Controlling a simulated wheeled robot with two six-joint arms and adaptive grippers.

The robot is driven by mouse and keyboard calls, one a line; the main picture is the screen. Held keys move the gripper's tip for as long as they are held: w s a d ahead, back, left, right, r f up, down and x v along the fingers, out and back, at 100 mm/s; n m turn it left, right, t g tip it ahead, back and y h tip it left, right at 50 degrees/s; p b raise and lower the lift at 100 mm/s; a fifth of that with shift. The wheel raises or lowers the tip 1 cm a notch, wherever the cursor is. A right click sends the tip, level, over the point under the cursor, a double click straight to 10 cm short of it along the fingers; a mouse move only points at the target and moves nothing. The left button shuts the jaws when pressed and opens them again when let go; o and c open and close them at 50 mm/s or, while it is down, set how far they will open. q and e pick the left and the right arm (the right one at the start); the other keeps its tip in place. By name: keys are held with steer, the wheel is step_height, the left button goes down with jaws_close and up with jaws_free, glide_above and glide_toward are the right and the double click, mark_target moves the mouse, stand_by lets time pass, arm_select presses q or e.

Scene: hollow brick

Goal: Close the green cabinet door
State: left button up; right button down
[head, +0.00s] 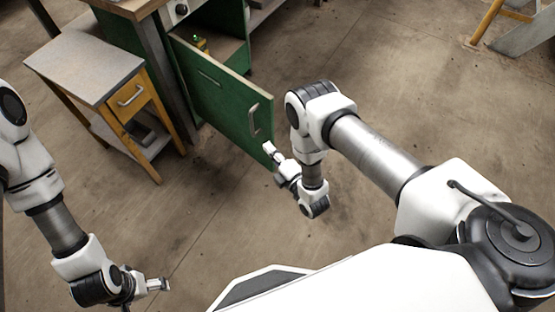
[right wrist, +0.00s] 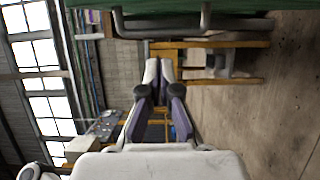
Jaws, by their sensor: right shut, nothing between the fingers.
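The green cabinet door (head: 222,98) stands open in the head view, swung out from the green cabinet (head: 222,30) behind it. It has a light metal handle (head: 253,121) near its free edge. My right gripper (head: 268,149) is shut and empty at the free edge of the door, below the handle; I cannot tell whether it touches. In the right wrist view the fingers (right wrist: 159,72) are together, and the door's green edge (right wrist: 190,25) with the handle (right wrist: 206,20) crosses the top. My left gripper (head: 158,285) is low at the left, away from the door; its finger gap is unclear.
A small grey-topped table (head: 84,65) with a yellow drawer (head: 130,95) stands left of the door. A yellow and grey stand (head: 505,25) is at the upper right. The concrete floor (head: 205,215) in front of the door is clear.

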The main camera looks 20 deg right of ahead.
mark_target(271, 130)
steer(key=w, duration=0.2)
steer(key=w+d, duration=0.1)
steer(key=w, duration=0.1)
steer(key=w+d, duration=0.1)
steer(key=w, duration=0.1)
steer(key=shift+w+d+r, duration=0.15)
steer(key=shift+w+d, duration=0.1)
steer(key=shift+w, duration=0.1)
steer(key=shift+d, duration=0.1)
